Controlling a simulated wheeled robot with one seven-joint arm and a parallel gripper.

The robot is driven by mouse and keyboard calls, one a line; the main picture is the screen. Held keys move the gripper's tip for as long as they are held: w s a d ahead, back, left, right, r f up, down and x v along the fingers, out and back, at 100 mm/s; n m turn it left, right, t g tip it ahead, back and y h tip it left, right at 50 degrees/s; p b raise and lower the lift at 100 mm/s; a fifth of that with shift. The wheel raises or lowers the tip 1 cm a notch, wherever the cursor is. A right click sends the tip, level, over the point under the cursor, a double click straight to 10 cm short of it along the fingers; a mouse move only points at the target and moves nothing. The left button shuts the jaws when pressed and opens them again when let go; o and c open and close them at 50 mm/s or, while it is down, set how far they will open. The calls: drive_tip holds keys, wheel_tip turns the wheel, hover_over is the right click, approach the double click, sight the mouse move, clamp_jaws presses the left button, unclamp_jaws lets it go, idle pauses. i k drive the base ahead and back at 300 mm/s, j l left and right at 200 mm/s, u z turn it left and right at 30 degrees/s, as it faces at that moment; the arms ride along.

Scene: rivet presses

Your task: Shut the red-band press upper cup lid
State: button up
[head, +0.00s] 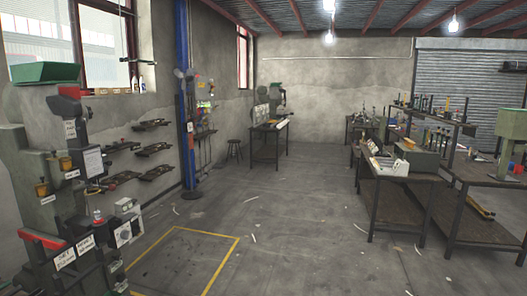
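A grey-green press (30,185) stands close on the left, with a red band (42,239) across its lower front and a red part near its top. Two small amber cups sit on its side: an upper cup (65,163) and a lower cup (41,188). The lids are too small to tell whether they are open or shut. My gripper is not in view.
A yellow-lined floor square (235,240) lies right of the press. Wall shelves (153,150) and a blue post (184,90) stand behind. Another press (276,95) is on a far bench. Workbenches (400,180) line the right. The middle floor is clear apart from small scraps.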

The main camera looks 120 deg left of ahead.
sight(54, 153)
drive_tip(key=k+u, duration=0.15)
drive_tip(key=u, duration=3.2)
drive_tip(key=l+u, duration=0.15)
drive_tip(key=u, duration=0.35)
drive_tip(key=l+u, duration=0.1)
drive_tip(key=u, duration=0.4)
drive_tip(key=l+u, duration=0.15)
drive_tip(key=u, duration=0.35)
